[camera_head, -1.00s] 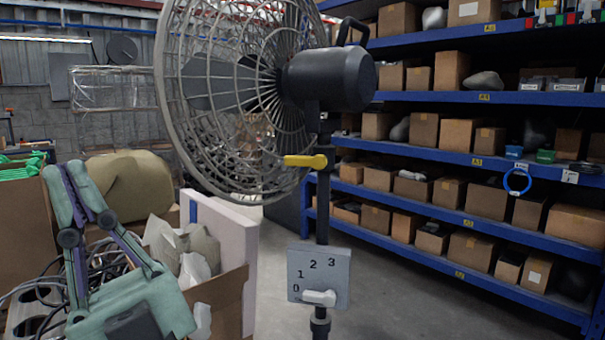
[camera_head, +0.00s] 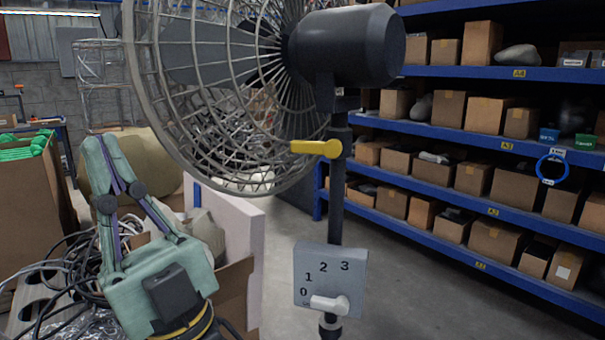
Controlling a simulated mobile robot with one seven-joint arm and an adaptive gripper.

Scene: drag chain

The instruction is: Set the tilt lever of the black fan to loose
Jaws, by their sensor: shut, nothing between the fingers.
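The black fan (camera_head: 350,45) stands in the middle on a dark pole, its wire cage facing left. The yellow tilt lever (camera_head: 312,147) sits at the pole just under the motor and points left, roughly level. Below it on the pole is a grey speed box (camera_head: 330,275) marked 0 to 3, with a white knob near 0. My gripper (camera_head: 103,140), pale green with purple inner links, is at the lower left, pointing up. Its fingertips are together and empty. It is well to the left of the lever and apart from the fan.
Blue shelving (camera_head: 470,138) with cardboard boxes stands behind on the right. A box with cables (camera_head: 70,265) and a pale panel (camera_head: 235,240) are at the lower left, around and behind my gripper. Bare floor (camera_head: 400,290) shows right of the pole.

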